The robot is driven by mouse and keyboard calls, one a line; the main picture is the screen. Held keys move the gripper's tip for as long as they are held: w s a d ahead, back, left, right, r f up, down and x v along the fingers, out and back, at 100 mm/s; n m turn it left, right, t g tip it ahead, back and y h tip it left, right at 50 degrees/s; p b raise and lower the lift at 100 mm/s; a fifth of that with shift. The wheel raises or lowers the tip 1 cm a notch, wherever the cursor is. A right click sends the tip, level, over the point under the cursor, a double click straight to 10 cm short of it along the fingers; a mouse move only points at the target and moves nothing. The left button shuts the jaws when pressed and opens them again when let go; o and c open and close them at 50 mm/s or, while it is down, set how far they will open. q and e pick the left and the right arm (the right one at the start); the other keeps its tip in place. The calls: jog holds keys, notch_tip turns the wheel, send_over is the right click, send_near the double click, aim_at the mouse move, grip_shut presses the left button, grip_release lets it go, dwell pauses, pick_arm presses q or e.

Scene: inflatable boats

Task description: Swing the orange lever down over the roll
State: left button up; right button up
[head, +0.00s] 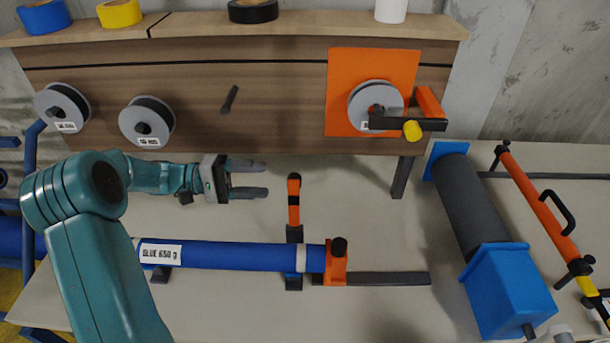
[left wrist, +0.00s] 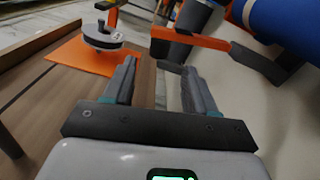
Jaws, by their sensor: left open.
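The orange lever (head: 293,208) with black bands points away from the blue roll (head: 220,255), toward the wooden rack. Its lower end meets a black clamp at the roll's right part. The roll lies along the table and bears a white label. My left gripper (head: 267,179) is open and empty, just left of the lever's upper end and apart from it. In the left wrist view, the lever (left wrist: 195,40) lies beyond the open fingers (left wrist: 152,66), and the roll (left wrist: 285,28) is at the upper right. My right gripper is out of view.
A wooden rack (head: 230,85) with spools and tape rolls stands behind, with an orange panel (head: 340,90) on it. An orange stop (head: 337,265) with a black knob is at the roll's right end. A blue box (head: 508,290) with a dark cylinder stands right.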

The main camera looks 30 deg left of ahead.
aim_at(296, 181)
pick_arm(q)
jog(key=p+x, duration=0.1)
jog(key=x, duration=0.8)
jog(key=shift+r+p, duration=0.15)
jog(key=shift+p, duration=0.15)
jog(key=shift+w+d, duration=0.4)
jog(key=shift+d, duration=0.2)
jog(key=shift+s, duration=0.1)
jog(key=c, duration=0.9)
grip_shut()
